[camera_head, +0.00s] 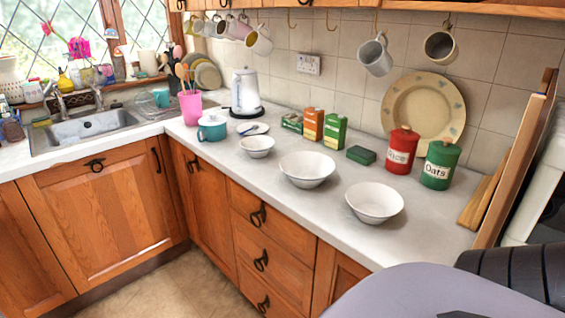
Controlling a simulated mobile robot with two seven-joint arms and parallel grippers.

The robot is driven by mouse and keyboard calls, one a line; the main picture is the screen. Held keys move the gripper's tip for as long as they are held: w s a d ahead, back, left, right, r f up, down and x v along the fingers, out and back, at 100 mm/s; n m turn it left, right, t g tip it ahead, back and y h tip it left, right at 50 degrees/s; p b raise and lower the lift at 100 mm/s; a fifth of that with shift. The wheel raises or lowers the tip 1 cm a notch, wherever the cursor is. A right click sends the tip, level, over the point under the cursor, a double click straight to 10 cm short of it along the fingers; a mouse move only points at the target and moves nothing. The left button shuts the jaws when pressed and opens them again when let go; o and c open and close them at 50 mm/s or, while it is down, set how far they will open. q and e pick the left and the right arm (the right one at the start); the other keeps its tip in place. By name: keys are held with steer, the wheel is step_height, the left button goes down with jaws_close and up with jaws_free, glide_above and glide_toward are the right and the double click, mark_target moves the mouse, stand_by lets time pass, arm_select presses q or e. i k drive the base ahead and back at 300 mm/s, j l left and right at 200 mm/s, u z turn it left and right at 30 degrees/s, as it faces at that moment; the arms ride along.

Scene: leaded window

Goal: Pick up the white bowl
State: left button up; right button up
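Three white bowls stand upright in a slanting row on the pale worktop (255,185). The nearest white bowl (375,203) is at the right, close to the worktop's front edge. A middle white bowl (307,170) of similar size stands behind and to its left. A smaller white bowl (257,147) is farther back to the left. All three look empty. I cannot tell which one the task means. Neither of my grippers shows in the head view.
Behind the bowls stand a red tin (401,151), a green Oats tin (439,165), small boxes (313,124), a white kettle (246,92) and a teal mug (212,128). Wooden boards (520,150) lean at the right. Mugs (375,55) hang above. Parts of my body fill the lower right.

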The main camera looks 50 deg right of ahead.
mark_target(305, 170)
steer(key=i, duration=0.75)
steer(key=i+z, duration=0.1)
steer(key=i, duration=0.65)
steer(key=i+j+z, duration=0.1)
steer(key=i, duration=0.65)
steer(key=j+z, duration=0.1)
steer(key=z, duration=2.35)
steer(key=i+j, duration=0.05)
steer(key=j, duration=0.05)
